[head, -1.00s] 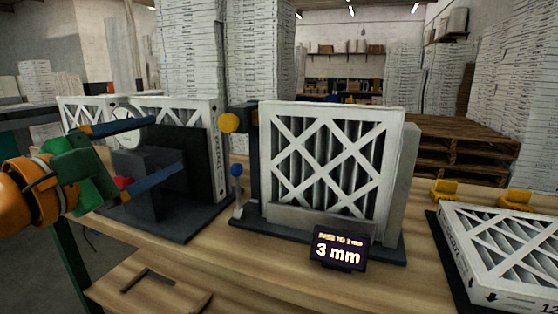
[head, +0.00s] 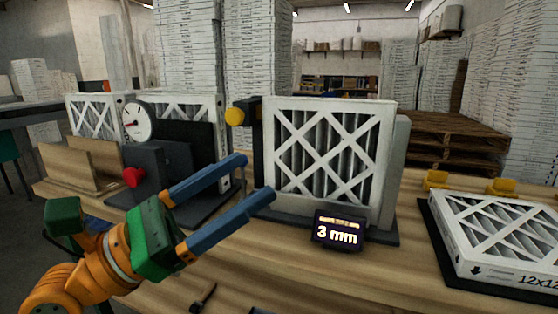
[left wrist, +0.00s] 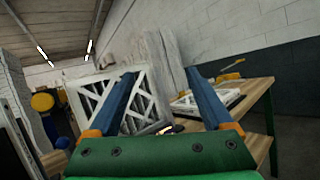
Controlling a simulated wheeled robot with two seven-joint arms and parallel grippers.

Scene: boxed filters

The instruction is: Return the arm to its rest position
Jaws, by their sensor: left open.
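My left gripper (head: 258,178) comes in from the lower left in the head view, with its two blue fingers spread apart and nothing between them. It is in front of a dark gauge stand with a round white dial (head: 138,122) and a red knob (head: 133,177). A white-framed filter (head: 322,150) stands upright in a dark fixture right of the fingertips. In the left wrist view the open fingers (left wrist: 162,85) frame the upright filter (left wrist: 148,112), apart from it as far as I can tell. My right gripper is not in view.
A small display reading 3 mm (head: 339,231) stands before the upright filter. A boxed filter (head: 500,232) lies flat on a dark base at right, with yellow blocks (head: 436,180) behind it. Wooden pallets (head: 450,140) and tall stacks stand behind. The bench front (head: 300,275) has bare wood.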

